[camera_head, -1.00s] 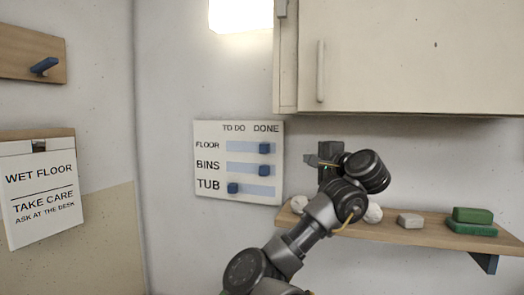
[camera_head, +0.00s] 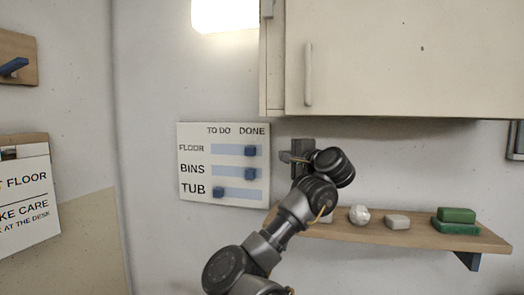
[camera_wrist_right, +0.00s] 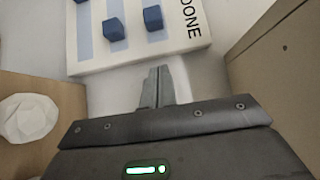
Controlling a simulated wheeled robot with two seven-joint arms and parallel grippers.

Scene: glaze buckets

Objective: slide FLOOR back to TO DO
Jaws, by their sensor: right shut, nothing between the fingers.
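The white slider board (camera_head: 196,137) hangs on the wall with TO DO on the left and DONE on the right. The blue FLOOR knob (camera_head: 250,150) is at the DONE end of the top track. The BINS knob (camera_head: 250,174) is also at DONE; the TUB knob (camera_head: 219,191) is at TO DO. My right gripper (camera_head: 284,156) is shut and empty, just right of the board, apart from the FLOOR knob. In the right wrist view its fingertips (camera_wrist_right: 157,72) point at the board's DONE edge, with the FLOOR knob (camera_wrist_right: 153,17) beyond. My left gripper is not seen.
A wooden shelf (camera_head: 345,233) right of the board holds a white faceted ball (camera_head: 359,215), a pale block (camera_head: 397,222) and green blocks (camera_head: 457,215). A cabinet (camera_head: 390,60) hangs above.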

